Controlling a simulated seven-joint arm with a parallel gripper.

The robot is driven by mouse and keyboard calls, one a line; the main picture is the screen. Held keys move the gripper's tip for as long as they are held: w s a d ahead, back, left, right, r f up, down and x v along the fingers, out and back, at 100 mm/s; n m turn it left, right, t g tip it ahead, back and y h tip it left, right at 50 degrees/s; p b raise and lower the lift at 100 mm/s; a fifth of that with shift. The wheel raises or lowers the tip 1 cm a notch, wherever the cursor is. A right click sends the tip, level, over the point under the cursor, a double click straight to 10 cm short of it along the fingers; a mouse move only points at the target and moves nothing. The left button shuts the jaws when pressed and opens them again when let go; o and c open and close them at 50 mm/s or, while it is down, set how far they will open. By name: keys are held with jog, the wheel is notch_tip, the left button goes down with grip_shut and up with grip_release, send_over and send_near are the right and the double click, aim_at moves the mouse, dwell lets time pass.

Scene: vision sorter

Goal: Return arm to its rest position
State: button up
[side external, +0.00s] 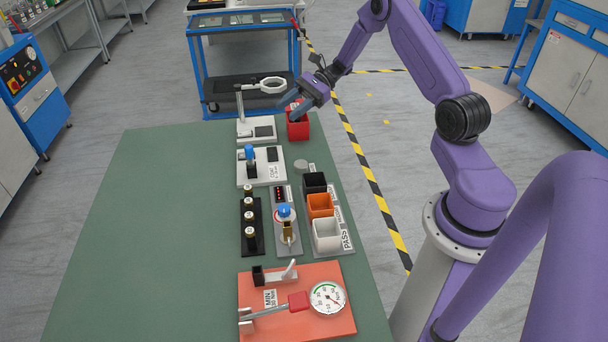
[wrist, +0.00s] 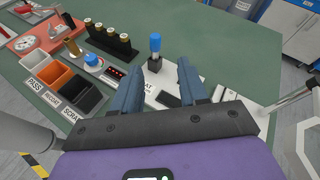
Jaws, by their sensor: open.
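My gripper (side external: 288,107) is open, with its blue fingers near the far end of the green table, above or beside a red open box (side external: 298,130). I cannot tell the exact height between them.
The green table (side external: 165,220) has free room on its left. A magnifier stand (side external: 256,130), a blue-topped device (side external: 249,155), a black rack (side external: 251,225), sorting bins (side external: 320,206) and an orange gauge plate (side external: 285,332) line the right side.

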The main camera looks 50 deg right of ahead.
jog(key=s+a+r+n+g+h, duration=0.35)
jog(key=s+a+n, duration=0.4)
jog(key=a, duration=0.25)
jog(key=s+a+r+n+g+h, duration=0.35)
jog(key=s+a+n+g, duration=0.2)
jog(key=s+a, duration=0.35)
jog(key=s+r+n+t+h, duration=0.2)
jog(key=s+n+t+h, duration=0.3)
jog(key=s+n, duration=1.3)
jog(key=shift+d+r+t+h, duration=0.35)
jog(key=shift+d+h, duration=0.1)
jog(key=shift+h, duration=0.15)
jog(key=shift+c, duration=0.4)
